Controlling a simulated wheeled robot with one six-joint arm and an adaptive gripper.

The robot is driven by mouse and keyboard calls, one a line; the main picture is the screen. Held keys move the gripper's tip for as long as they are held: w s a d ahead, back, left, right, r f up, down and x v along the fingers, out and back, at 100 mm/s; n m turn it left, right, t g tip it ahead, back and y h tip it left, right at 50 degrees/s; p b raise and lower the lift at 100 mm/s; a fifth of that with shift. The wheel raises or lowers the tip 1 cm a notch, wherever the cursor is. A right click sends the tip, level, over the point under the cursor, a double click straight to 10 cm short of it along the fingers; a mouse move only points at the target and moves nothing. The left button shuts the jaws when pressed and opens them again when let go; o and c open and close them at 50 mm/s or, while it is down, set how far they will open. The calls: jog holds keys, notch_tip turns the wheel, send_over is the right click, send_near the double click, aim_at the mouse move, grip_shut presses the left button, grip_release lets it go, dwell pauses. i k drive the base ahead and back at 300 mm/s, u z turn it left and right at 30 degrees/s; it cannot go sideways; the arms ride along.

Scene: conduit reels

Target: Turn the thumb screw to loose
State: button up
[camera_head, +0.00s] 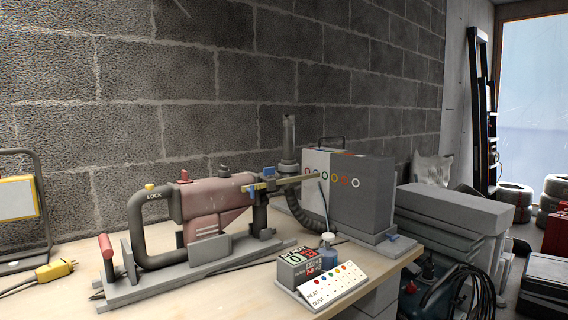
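A red power tool (212,198) with a grey loop handle (135,225) marked LOCK is mounted on a grey base plate (190,272) on the workbench. Small dark knobs (224,171) stand on or near the top of the tool. My gripper is not in view.
A white panel (334,285) labelled HEAT and DUST and a small display box (299,268) sit at the bench's front edge. A yellow plug (56,270) lies left. A block wall (250,90) stands behind. Grey blocks (450,212) and tyres (514,193) are right of the bench.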

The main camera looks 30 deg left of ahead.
aim_at(269, 172)
jog(key=i, duration=0.65)
jog(key=u, duration=2.25)
